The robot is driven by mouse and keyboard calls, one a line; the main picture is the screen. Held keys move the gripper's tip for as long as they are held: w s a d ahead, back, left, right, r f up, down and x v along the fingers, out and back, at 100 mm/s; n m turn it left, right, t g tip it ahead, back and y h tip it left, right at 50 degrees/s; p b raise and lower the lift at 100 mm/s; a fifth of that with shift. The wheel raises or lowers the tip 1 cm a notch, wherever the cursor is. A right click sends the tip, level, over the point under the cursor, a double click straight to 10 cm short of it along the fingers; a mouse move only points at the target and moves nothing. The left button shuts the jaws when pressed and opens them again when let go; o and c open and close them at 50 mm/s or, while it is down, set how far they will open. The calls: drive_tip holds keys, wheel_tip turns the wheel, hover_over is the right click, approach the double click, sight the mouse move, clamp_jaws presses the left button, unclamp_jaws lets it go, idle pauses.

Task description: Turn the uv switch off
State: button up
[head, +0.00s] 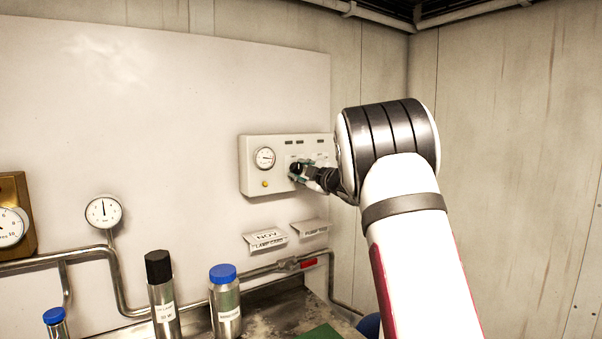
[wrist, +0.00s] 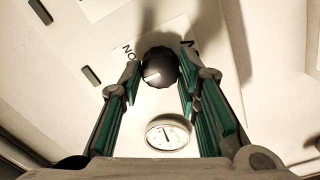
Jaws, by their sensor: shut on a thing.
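The UV switch appears as a round black knob (wrist: 159,67) with a pale pointer line, on a cream control panel (head: 252,155) fixed to the wall. In the wrist view the letters "NO" show beside the knob, and part of another letter shows on its other side. My gripper (wrist: 158,82) has its green-padded fingers on either side of the knob, shut on it. In the head view my gripper (head: 299,171) is at the panel front, and the knob is mostly hidden by the fingers. I cannot read the label naming the switch.
Below are label cards (head: 265,240), a pipe with a red valve handle (head: 308,263), and metal bottles (head: 225,305) on the bench. The wall right of my arm is bare.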

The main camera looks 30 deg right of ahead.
idle(0.3)
drive_tip(key=o, duration=1.2)
drive_tip(key=s, duration=1.2)
drive_tip(key=shift+f, duration=0.15)
